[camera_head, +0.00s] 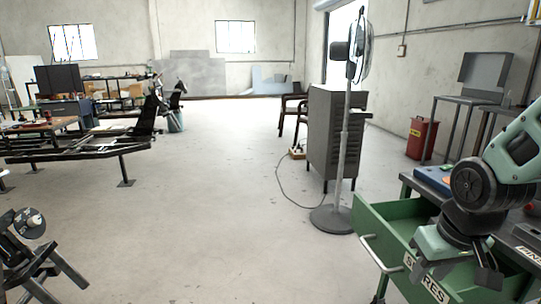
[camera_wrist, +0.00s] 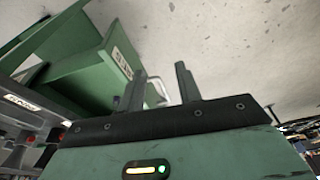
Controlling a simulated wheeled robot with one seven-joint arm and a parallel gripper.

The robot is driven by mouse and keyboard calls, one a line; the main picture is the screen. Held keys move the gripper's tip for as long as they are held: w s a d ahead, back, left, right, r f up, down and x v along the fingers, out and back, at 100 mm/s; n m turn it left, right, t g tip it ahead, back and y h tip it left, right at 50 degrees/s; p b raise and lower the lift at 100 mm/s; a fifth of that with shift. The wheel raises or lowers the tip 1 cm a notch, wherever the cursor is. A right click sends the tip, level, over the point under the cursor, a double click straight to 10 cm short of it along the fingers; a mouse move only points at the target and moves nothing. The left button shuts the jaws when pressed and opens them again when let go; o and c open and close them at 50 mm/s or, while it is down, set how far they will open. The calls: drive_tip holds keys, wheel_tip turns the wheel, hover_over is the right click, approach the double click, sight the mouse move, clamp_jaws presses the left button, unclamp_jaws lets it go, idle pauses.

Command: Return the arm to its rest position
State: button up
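My arm (camera_head: 492,172) reaches down from the right edge in the head view, over an open green drawer (camera_head: 374,222). My gripper (camera_head: 455,272) points down over the drawer, and a finger hides part of the label on its front. The green drawer (camera_wrist: 85,75) shows behind and to the left of the fingers there. I cannot tell how far the fingertips are from the drawer.
The drawer is pulled out from a workbench (camera_head: 405,183) with a blue item (camera_head: 433,180) on top. A pedestal fan (camera_head: 343,150) and a grey cabinet (camera_head: 322,135) stand behind it. The floor (camera_head: 220,200) to the left is open.

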drive_tip(key=s+a+f+n+g+b, duration=0.1)
drive_tip(key=s+a+f+n+b, duration=0.35)
drive_tip(key=s+a, duration=0.35)
drive_tip(key=s+a+f+n+g+b, duration=0.2)
drive_tip(key=s+a+f+n+b, duration=0.25)
drive_tip(key=a, duration=0.55)
wheel_tip(320, 180, up, 24)
drive_tip(key=m+p, duration=0.1)
drive_tip(key=p, duration=2.1)
drive_tip(key=shift+s+a+y, duration=0.15)
drive_tip(key=shift+s+y, duration=0.15)
drive_tip(key=shift+s, duration=0.1)
drive_tip(key=shift+r, duration=0.1)
